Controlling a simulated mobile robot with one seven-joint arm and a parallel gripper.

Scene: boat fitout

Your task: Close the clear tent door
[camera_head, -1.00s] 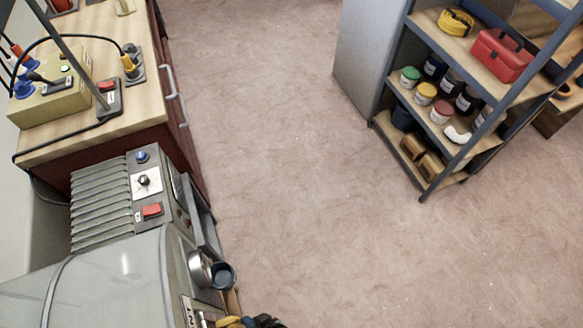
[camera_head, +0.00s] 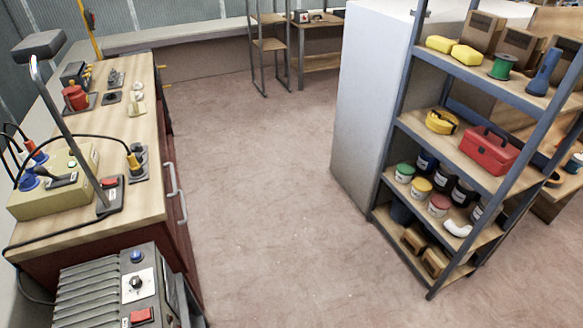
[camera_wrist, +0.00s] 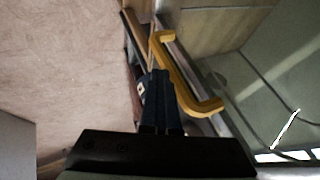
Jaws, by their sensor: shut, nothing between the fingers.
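My gripper (camera_wrist: 158,75) shows in the wrist view with its dark blue fingers together and nothing between them. A yellow bar handle (camera_wrist: 188,85) is just right of the fingers; I cannot tell if they touch it. A grey-green, glassy-looking surface (camera_wrist: 262,75) lies to the right of the handle. It may be the clear tent door, but its edges are unclear and I cannot tell how far open it stands. In the head view, neither my gripper nor a clear tent door can be made out.
A wooden-topped workbench (camera_head: 140,190) with a yellow-green control box (camera_head: 55,185) runs along the left. A grey finned unit (camera_head: 100,290) stands at its near end. A shelf rack (camera_head: 405,150) with cans and a red toolbox (camera_head: 489,150) stands right. The floor (camera_head: 265,210) between is clear.

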